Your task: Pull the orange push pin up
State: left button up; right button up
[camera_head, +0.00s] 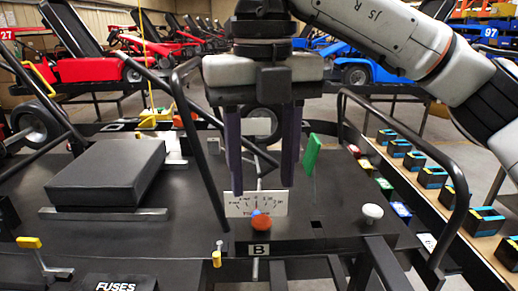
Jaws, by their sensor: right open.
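An orange round knob (262,223), which looks like the push pin, sits on the black panel just above the label B. My right gripper (262,189) points down, open and empty. Its two dark fingers are spread wide to the left and right of the knob, with the tips a little above it in the picture. I cannot tell how far apart in depth they are. My left gripper is not in view.
A white knob (372,212) and a green upright lever (311,154) stand to the right. A black seat-like block (107,175) is at left. Black tube rails (463,190) curve along the sides. Yellow-topped pins (217,258) stand at the front left.

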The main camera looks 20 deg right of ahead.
aim_at(262, 219)
notch_tip(262, 219, down, 5)
jog(key=shift+r, duration=0.1)
jog(key=shift+w+f, duration=0.1)
jog(key=shift+f, duration=0.95)
jog(key=shift+c, duration=0.9)
jog(key=c, duration=0.9)
jog(key=shift+r+p, duration=0.3)
jog(key=shift+r, duration=0.3)
jog(key=o, duration=1.1)
jog(key=shift+c, duration=0.2)
